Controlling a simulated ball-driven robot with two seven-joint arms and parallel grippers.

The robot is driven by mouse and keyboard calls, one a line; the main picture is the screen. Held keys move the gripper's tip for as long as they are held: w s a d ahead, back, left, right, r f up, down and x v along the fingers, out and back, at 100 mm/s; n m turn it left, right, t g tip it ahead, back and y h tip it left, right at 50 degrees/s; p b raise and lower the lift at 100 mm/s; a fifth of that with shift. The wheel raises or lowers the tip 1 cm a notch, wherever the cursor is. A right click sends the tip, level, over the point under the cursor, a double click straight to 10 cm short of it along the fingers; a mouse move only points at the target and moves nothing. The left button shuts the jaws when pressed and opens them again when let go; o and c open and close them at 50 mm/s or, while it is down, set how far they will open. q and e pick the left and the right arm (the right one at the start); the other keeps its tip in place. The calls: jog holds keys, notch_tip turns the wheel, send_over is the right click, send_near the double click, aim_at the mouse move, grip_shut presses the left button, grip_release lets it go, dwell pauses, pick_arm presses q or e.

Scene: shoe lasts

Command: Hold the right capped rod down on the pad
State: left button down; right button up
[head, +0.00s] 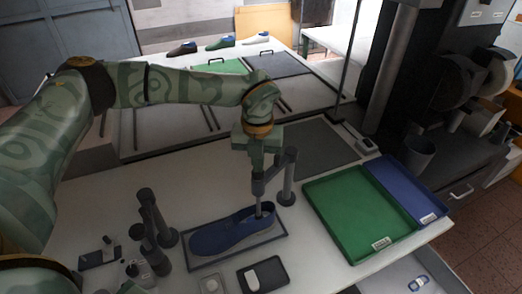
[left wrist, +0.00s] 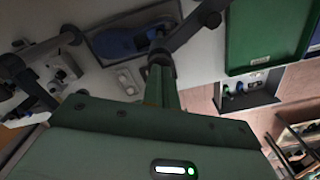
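A blue shoe (head: 232,231) lies on a dark rectangular pad (head: 197,263). The right capped rod (head: 259,209) hangs from a jointed grey stand (head: 288,180), and its lower end is at the shoe's opening. I cannot tell whether it touches the pad. My left gripper (head: 258,168) points down over the top of this rod, with its fingers together. In the left wrist view the finger ends (left wrist: 161,66) meet the dark head of the rod, with the shoe (left wrist: 122,42) beyond. The exact contact is hidden. My right gripper is not in view.
A second grey jointed stand (head: 152,235) is left of the shoe. A dark tray with a white piece (head: 263,274) lies in front. A green tray (head: 350,217) and a blue tray (head: 405,188) are at the right. A grey mat (head: 318,149) lies behind, clear.

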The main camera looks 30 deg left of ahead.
pick_arm(q)
jog(key=shift+s+f, duration=0.15)
jog(key=shift+f, duration=0.15)
dwell(0.6)
dwell(0.5)
jog(key=shift+r, duration=0.1)
jog(key=shift+r+p, duration=0.6)
jog(key=shift+p, duration=0.15)
notch_tip(320, 180, up, 8)
jog(key=p, duration=0.6)
jog(key=shift+r, duration=0.25)
